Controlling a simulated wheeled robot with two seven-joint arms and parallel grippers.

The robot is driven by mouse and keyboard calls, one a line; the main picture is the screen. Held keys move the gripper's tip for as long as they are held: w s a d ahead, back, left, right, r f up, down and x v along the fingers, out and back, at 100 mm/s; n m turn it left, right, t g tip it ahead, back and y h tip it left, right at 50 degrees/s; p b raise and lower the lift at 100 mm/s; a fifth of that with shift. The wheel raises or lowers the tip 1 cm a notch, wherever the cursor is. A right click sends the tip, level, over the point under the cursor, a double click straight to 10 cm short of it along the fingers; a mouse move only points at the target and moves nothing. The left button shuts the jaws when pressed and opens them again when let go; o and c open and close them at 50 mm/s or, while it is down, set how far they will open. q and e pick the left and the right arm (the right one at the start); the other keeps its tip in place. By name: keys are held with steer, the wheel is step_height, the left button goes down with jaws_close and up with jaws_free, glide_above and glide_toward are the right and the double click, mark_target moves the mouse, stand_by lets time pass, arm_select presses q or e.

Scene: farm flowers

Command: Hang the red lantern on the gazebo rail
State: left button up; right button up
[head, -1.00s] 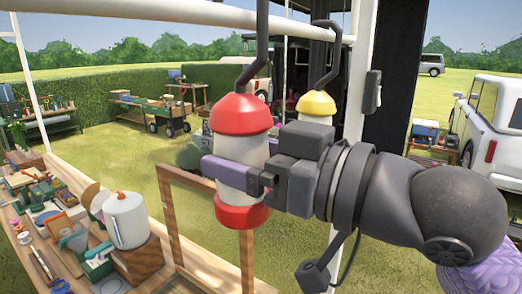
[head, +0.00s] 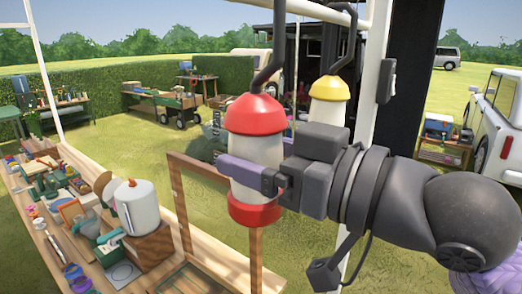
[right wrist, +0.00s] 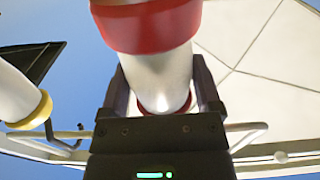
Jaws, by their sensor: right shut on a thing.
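The red lantern (head: 256,176) has a white body, red cap and base, and a dark hook (head: 272,62) rising from its cap. My right gripper (head: 254,180) is shut around its white body and holds it upright in the air. The right wrist view also shows the red lantern (right wrist: 150,28) between the fingers (right wrist: 164,95). The white gazebo rail (head: 318,10) crosses the top of the head view. The hook's upper end is cut off there, so I cannot tell whether it touches the rail. My left gripper is not in view.
A yellow-capped lantern (head: 330,90) hangs from the rail just behind and right of the red one. A white post (head: 366,70) stands right of it. A wooden workbench (head: 40,235) with tools and a white canister (head: 136,208) lies at left. A wooden frame stands below.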

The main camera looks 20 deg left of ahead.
steer(key=shift+f, duration=0.1)
steer(key=o, duration=1)
steer(key=shift+c, duration=0.2)
stand_by(0.4)
steer(key=f+b+v, duration=0.1)
steer(key=b+v, duration=0.3)
steer(key=v, duration=1)
stand_by(0.5)
